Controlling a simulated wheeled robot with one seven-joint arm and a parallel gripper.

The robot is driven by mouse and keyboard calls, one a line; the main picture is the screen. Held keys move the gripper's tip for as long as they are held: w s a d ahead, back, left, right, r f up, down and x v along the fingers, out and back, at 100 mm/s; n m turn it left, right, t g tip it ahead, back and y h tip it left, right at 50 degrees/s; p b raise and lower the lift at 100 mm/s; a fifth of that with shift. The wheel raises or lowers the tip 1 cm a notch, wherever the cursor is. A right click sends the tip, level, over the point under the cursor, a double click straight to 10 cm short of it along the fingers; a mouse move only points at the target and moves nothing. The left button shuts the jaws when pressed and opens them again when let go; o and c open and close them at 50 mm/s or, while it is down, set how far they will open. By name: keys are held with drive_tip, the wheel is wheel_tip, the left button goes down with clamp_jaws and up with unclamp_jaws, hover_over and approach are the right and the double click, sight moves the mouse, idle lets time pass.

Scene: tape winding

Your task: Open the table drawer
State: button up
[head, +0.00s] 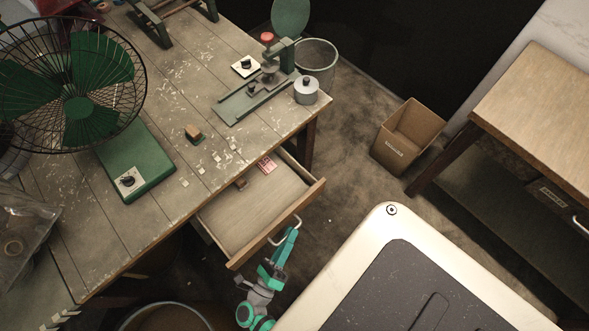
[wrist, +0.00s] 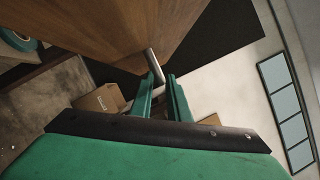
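The table drawer (head: 243,213) stands pulled out from under the worn wooden table (head: 150,215), and its inside shows in the head view. A pale metal handle (head: 297,222) is on the drawer's front panel. My gripper (head: 291,232) is at this handle in the head view. In the wrist view the metal handle (wrist: 153,62) runs down between the two green fingertips of my gripper (wrist: 161,79). The fingers are close together with the handle between them; the exact contact is partly hidden.
A green fan (head: 80,100), a press-like tool (head: 262,85) and small blocks stand on the table. A cardboard box (head: 407,136) and a bin (head: 316,62) are on the floor. A second table (head: 540,110) is at right.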

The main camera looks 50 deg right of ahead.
drive_tip(key=v, duration=0.9)
drive_tip(key=shift+a, duration=0.3)
drive_tip(key=shift+s, duration=0.15)
drive_tip(key=a+r+m+t+y, duration=0.3)
drive_tip(key=r+m+y, duration=0.6)
drive_tip(key=m, duration=0.7)
drive_tip(key=a+r+m+t+y, duration=0.3)
drive_tip(key=r+m+t+y, duration=0.3)
drive_tip(key=m, duration=1.1)
wheel_tip(320, 180, up, 4)
drive_tip(key=s+y, duration=0.1)
drive_tip(key=y, duration=0.3)
drive_tip(key=shift+a+t+y, duration=0.15)
drive_tip(key=shift+t+y, duration=0.15)
drive_tip(key=shift+r, duration=0.1)
